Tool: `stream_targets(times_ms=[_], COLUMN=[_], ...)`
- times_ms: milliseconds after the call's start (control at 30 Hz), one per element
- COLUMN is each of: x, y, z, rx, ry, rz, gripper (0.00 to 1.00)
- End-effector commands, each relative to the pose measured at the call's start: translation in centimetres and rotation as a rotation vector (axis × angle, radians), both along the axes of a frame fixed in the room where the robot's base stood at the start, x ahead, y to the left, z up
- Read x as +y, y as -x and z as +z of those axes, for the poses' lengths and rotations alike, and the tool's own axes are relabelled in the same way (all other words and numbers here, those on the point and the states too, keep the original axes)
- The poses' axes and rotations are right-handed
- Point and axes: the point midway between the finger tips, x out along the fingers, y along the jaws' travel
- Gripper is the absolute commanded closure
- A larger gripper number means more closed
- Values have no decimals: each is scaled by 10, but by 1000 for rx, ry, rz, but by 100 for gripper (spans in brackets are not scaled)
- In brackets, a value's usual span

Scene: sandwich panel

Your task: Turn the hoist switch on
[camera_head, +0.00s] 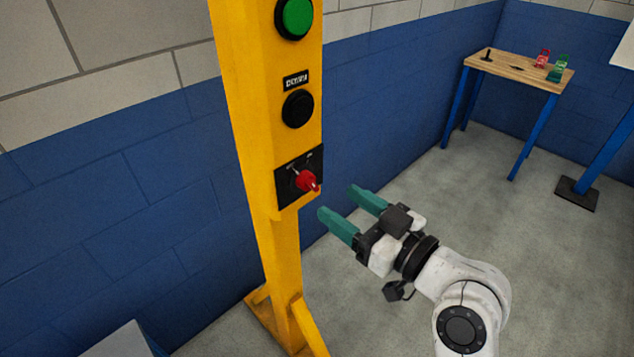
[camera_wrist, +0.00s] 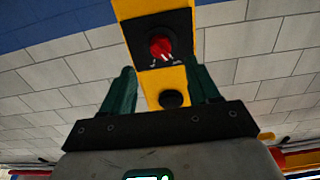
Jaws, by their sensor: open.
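The hoist switch (camera_head: 308,181) is a red rotary knob on a black plate (camera_head: 286,190), low on a yellow post. My gripper (camera_head: 343,207) has two green fingers and is open and empty. In the head view it is to the right of the switch and slightly below it, apart from it. In the wrist view the red knob (camera_wrist: 161,47) shows beyond the fingertips, above and between them, with a light mark on its lower edge. My gripper (camera_wrist: 164,78) touches nothing there. The labels on the plate are too small to read.
Above the switch, the yellow post (camera_head: 262,150) carries a black button (camera_head: 297,109) and a green button (camera_head: 294,18). A wooden table (camera_head: 520,68) with small objects stands at the back right. A blue block wall (camera_head: 110,220) is behind the post. The floor between is clear.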

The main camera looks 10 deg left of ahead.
Motion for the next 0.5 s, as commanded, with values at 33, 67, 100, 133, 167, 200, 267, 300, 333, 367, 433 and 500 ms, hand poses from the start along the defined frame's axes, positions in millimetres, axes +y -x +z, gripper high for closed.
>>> stream_targets(times_ms=[33,67,100,133,167,200,267,300,333,367,433,500], x=[9,14,19,23,27,32,39,43,45,47,52,54], y=[-7,-10,-14,-18,-21,-25,-30,-33,-35,-37,-40,-42], z=[3,3,2,3,2,2,2,1,1,1,1,0], rx=[0,0,2,1,1,2,0,2,1,2,2,0], ry=[2,2,2,2,2,2,2,2,2,2,2,2], rz=[2,2,3,2,1,1,1,0,0,0,0,-1], gripper=[40,40,40,40,40,40,40,40,40,40,40,40])
